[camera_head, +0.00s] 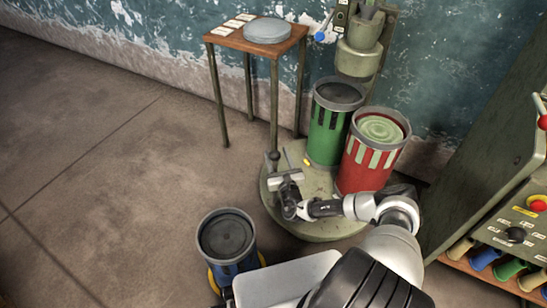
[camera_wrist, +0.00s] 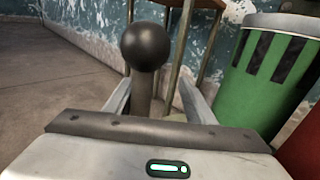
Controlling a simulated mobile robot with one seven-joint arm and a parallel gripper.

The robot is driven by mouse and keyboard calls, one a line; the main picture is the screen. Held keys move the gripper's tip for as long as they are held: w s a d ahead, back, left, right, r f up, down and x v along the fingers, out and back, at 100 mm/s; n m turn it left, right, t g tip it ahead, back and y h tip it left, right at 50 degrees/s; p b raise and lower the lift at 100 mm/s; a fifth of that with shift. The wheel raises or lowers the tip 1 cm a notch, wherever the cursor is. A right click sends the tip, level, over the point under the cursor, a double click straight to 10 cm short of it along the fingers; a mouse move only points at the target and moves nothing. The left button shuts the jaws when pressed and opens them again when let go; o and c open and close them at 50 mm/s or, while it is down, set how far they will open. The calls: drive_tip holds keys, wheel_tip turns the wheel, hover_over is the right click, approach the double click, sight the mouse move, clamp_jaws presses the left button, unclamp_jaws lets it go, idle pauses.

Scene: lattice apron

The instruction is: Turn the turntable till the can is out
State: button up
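The turntable (camera_head: 318,228) is a round, pale green disc low on the floor. A green can (camera_head: 326,140) with a dark inside stands on its back part. A red can (camera_head: 360,168), with pale green stuff up near its rim, stands on its right side. A post with a black ball knob (camera_head: 274,156) rises at the turntable's left edge; the knob (camera_wrist: 145,46) also shows in the wrist view. My gripper (camera_wrist: 155,98) is open, with the post between its spread fingers as seen from the wrist. I cannot tell whether either finger touches the post.
A machine with a spout (camera_head: 358,58) stands behind the green can. A small wooden table (camera_head: 232,40) holds a grey lid (camera_head: 267,30). A blue can (camera_head: 228,245) stands at front left. A green cabinet (camera_head: 480,150) bounds the right. The left floor is clear.

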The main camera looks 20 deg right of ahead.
drive_tip(key=s+a+p, duration=0.1)
drive_tip(key=s+a, duration=0.4)
drive_tip(key=shift+s+a, duration=0.2)
drive_tip(key=shift+s, duration=0.2)
drive_tip(key=shift+o, duration=0.4)
drive_tip(key=shift+s+a, duration=0.25)
drive_tip(key=shift+a, duration=0.05)
drive_tip(key=o, duration=1.1)
drive_tip(key=shift+s+a+f, duration=0.15)
drive_tip(key=shift+s+a, duration=0.95)
drive_tip(key=shift+s, duration=0.05)
drive_tip(key=shift+s+a, duration=0.8)
drive_tip(key=shift+s, duration=0.2)
drive_tip(key=shift+s+a, duration=0.8)
drive_tip(key=shift+s, duration=0.2)
drive_tip(key=shift+s+a+b, duration=0.3)
drive_tip(key=shift+s+a, duration=0.15)
drive_tip(key=shift+a, duration=0.2)
drive_tip(key=c, duration=1.2)
drive_tip(key=shift+s+a+b, duration=0.35)
drive_tip(key=shift+s+a, duration=0.05)
drive_tip(key=shift+s, duration=0.4)
drive_tip(key=shift+r, duration=0.25)
